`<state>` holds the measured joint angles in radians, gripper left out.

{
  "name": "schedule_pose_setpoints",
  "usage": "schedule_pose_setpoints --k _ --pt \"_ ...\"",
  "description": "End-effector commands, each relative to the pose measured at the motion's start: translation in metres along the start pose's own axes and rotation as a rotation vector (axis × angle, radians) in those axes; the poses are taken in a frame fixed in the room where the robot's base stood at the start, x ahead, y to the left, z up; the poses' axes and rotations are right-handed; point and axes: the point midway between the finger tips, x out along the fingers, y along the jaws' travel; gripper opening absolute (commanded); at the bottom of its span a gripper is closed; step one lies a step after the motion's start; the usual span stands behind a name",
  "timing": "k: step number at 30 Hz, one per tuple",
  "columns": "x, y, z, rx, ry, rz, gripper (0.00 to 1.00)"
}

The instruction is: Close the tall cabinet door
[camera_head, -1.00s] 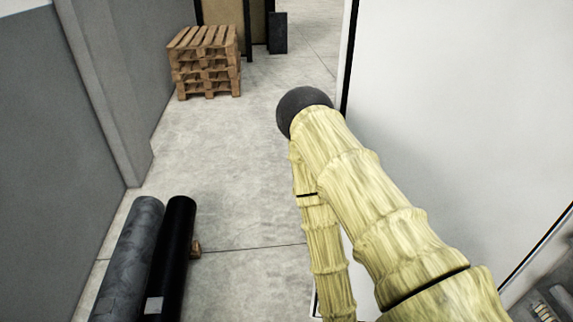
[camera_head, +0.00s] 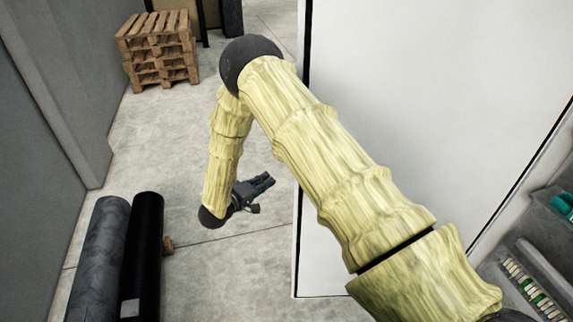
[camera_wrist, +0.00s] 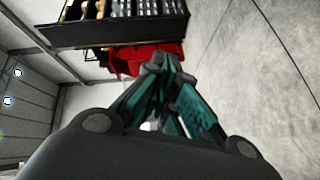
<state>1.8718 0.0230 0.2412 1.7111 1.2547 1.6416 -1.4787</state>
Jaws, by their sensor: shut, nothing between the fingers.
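The tall cabinet door (camera_head: 420,100) is a large white panel with a dark edge, filling the right half of the head view. It stands open, with the cabinet's inside (camera_head: 535,250) showing at the lower right. My gripper (camera_head: 268,181) is dark and hangs left of the door's free edge, pointing toward it. A gap of floor shows between them in the picture; I cannot tell the depth. In the wrist view the teal-sided fingers (camera_wrist: 160,62) come together with nothing between them. My yellow arm covers part of the door.
Two dark rolls (camera_head: 118,255) lie on the floor at the lower left, near a grey wall (camera_head: 40,130). Stacked wooden pallets (camera_head: 158,50) stand at the back. Clear floor lies between rolls and door. The wrist view shows a loaded dark shelf (camera_wrist: 110,22) and a red object (camera_wrist: 140,58).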

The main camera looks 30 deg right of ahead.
Motion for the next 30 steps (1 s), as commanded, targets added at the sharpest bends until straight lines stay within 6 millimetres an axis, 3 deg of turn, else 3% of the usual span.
schedule_pose_setpoints --k 1,6,15,20,30 --pt "-0.001 0.013 -0.011 -0.027 -0.064 0.054 0.0" --pt "-0.013 0.055 -0.032 -0.166 -0.298 0.165 0.0" --pt "-0.029 0.084 -0.042 -0.289 -0.49 0.185 0.0" --pt "-0.016 0.089 -0.036 -0.292 -0.494 0.184 0.0" --pt "0.032 0.104 -0.011 -0.291 -0.493 0.184 0.0"
